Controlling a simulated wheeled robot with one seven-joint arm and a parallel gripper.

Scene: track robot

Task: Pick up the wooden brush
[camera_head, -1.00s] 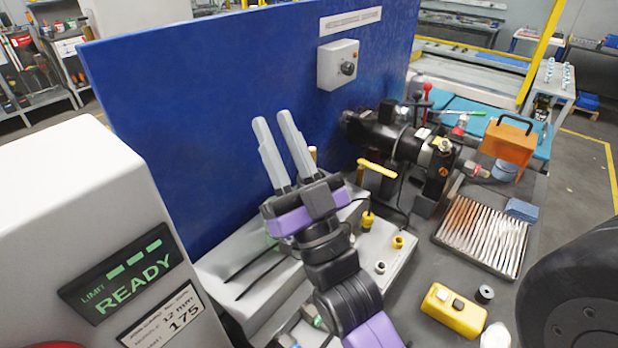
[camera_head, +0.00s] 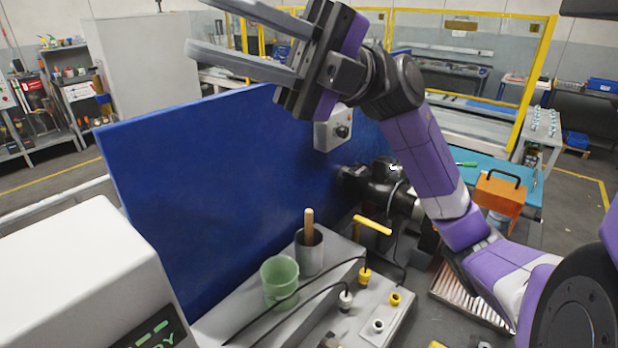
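A wooden handle (camera_head: 309,224), apparently the wooden brush, stands upright in a dark grey cup (camera_head: 310,257) on the grey bench ledge in front of the blue panel. The cup hides its lower part, so I cannot see any bristles. My gripper (camera_head: 204,26) is at the top of the view, well above and to the left of the handle. Its two long grey fingers point left and are spread apart, with nothing between them.
A green cup (camera_head: 279,281) stands just left of the grey cup. Black cables and a yellow T-handle (camera_head: 372,225) are close on the right. The blue panel (camera_head: 210,195) rises behind. A white machine housing (camera_head: 85,265) fills the lower left.

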